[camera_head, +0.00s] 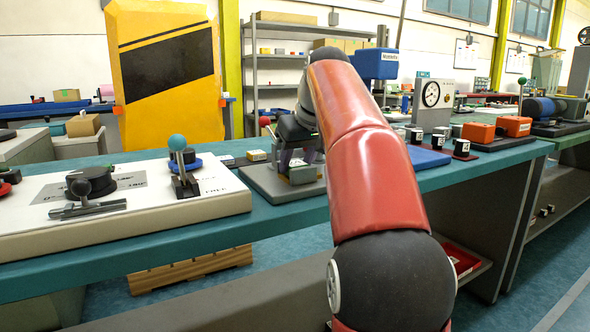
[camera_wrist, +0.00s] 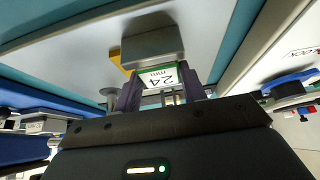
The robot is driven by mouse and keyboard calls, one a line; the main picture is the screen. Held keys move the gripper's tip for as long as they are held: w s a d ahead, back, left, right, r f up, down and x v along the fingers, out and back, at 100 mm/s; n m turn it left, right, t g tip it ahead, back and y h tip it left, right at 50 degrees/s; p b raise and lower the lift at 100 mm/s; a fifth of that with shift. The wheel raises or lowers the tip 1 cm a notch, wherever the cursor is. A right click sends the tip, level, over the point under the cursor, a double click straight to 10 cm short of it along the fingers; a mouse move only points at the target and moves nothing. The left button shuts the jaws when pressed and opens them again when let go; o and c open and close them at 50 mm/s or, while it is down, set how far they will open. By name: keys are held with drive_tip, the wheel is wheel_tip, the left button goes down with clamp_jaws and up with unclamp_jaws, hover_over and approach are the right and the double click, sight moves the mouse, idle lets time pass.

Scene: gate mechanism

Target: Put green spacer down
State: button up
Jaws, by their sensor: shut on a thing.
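The green spacer is a grey block with a green-edged white label reading "24 mm" (camera_wrist: 168,77). It shows between the two purple fingers of my gripper (camera_wrist: 162,92) in the wrist view. In the head view my gripper (camera_head: 301,158) points down over a grey base plate (camera_head: 262,184), with the grey-green block (camera_head: 302,175) at its fingertips. My gripper is shut on the spacer. I cannot tell whether the spacer touches the plate. My arm hides the right part of the plate.
A white panel board (camera_head: 130,215) with a teal-knobbed lever (camera_head: 178,145) stands left of the plate. Small blocks (camera_head: 256,155) lie behind it. A blue mat (camera_head: 428,158), black-and-white blocks (camera_head: 461,148) and a dial gauge (camera_head: 431,95) are to the right.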

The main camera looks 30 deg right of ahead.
drive_tip(key=o, duration=1.1)
drive_tip(key=shift+s+r, duration=0.1)
drive_tip(key=shift+r, duration=0.25)
drive_tip(key=p+v, duration=0.4)
drive_tip(key=v, duration=0.7)
drive_tip(key=shift+s+r, duration=0.15)
drive_tip(key=shift+r, duration=0.1)
